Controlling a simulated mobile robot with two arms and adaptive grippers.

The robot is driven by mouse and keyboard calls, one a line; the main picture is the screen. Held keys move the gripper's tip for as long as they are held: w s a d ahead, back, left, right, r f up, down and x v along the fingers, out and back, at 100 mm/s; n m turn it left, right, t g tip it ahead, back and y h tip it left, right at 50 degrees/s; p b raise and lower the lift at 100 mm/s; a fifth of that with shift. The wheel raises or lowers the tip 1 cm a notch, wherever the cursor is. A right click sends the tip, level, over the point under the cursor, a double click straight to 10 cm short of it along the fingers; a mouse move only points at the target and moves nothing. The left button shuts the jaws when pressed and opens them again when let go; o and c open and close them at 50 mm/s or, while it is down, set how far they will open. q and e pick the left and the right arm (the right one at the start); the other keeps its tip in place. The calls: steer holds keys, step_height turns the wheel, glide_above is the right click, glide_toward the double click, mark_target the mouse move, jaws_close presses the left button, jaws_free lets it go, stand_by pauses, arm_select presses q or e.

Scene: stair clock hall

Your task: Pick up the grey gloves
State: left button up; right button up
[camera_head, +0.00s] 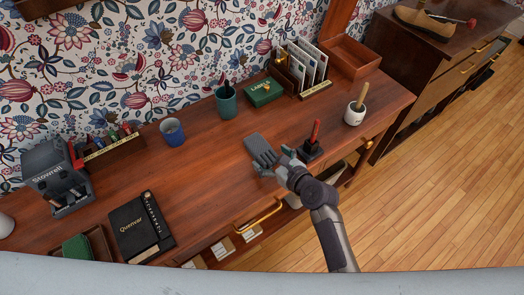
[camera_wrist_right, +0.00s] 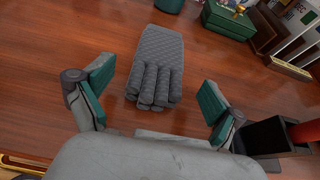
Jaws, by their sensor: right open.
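The grey gloves (camera_head: 259,147) lie flat on the brown wooden desk, near its front edge. In the right wrist view the gloves (camera_wrist_right: 157,68) show a quilted back and bunched fingers pointing toward me. My right gripper (camera_head: 275,164) is just in front of the gloves. In the wrist view its green-padded fingers (camera_wrist_right: 155,98) are wide apart, with the finger end of the gloves between them. Nothing is held, and neither finger appears to touch the gloves. My left gripper is not in view.
A black stand with a red handle (camera_head: 313,140) is close to the right of my gripper. A white pot with a wooden handle (camera_head: 355,113) stands further right. Behind are a green box (camera_head: 263,92), a teal cup (camera_head: 226,102) and a blue mug (camera_head: 173,133). Desk left of the gloves is clear.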

mark_target(266, 154)
steer(key=x, duration=0.5)
steer(key=shift+r, duration=0.2)
steer(key=shift+s, duration=0.1)
steer(key=shift+s, duration=0.1)
steer(key=c, duration=1.2)
steer(key=shift+c, duration=0.2)
